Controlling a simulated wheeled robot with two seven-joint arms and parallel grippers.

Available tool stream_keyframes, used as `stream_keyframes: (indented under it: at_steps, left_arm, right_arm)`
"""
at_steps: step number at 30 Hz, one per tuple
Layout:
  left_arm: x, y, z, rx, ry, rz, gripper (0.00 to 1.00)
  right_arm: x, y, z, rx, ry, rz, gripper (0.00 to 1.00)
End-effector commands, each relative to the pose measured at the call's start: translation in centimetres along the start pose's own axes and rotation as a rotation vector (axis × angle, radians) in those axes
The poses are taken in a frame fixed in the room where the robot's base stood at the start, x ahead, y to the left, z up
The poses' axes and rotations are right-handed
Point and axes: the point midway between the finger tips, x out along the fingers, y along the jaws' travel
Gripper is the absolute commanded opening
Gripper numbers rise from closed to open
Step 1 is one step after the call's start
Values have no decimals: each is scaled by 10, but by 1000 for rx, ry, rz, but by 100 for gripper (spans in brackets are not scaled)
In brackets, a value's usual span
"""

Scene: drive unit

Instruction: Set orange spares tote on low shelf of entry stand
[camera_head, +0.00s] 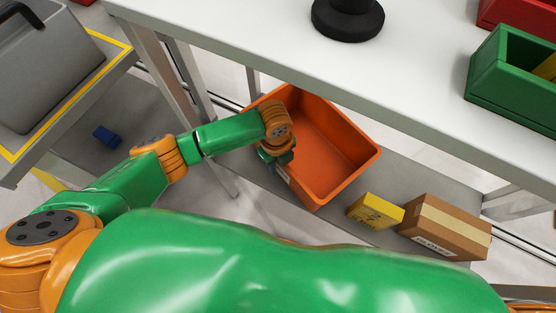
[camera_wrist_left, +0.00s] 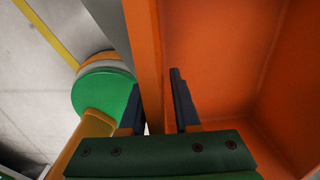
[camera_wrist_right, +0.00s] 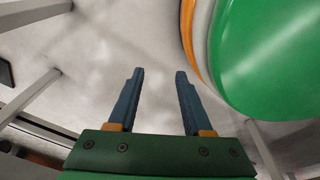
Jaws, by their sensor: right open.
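The orange tote (camera_head: 338,150) is an open, empty bin under the white table's front edge, over the grey lower shelf there. I cannot tell whether it rests on that shelf. My left gripper (camera_head: 280,160) is at its left wall, with one finger outside and one inside. The stand at the left has a yellow-edged top (camera_head: 110,72) and a grey low shelf (camera_head: 85,135). My right gripper (camera_wrist_right: 158,100) is open and empty over pale floor.
A yellow box (camera_head: 375,211) and a brown carton (camera_head: 445,228) sit right of the tote. A small blue object (camera_head: 107,136) lies on the stand's low shelf; a grey case (camera_head: 45,65) is on top. Table legs (camera_head: 185,85) stand between stand and tote.

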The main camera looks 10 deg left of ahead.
Motion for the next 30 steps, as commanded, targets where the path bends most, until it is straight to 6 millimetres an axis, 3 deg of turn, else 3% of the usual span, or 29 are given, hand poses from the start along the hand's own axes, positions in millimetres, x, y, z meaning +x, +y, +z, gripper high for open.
stream_keyframes:
  at_steps: [10, 15, 21, 25, 30]
  left_arm:
    - [-7, -1, 0, 0, 0, -2, 36]
    - [-52, -2, 0, 1, -1, -5, 36]
    - [-102, -1, 0, 1, 0, -4, 36]
    - [-118, -1, 0, 1, 1, -2, 36]
    - [-121, 0, 0, 0, 1, 0, 36]
  right_arm:
    - [-4, 0, -1, 0, 0, 0, 50]
    - [-24, -2, -1, -7, -6, -6, 50]
    - [-42, -18, 8, -14, -32, -34, 50]
    - [-46, -25, 16, -16, -50, -46, 50]
    - [-46, -30, 16, -16, -52, -55, 50]
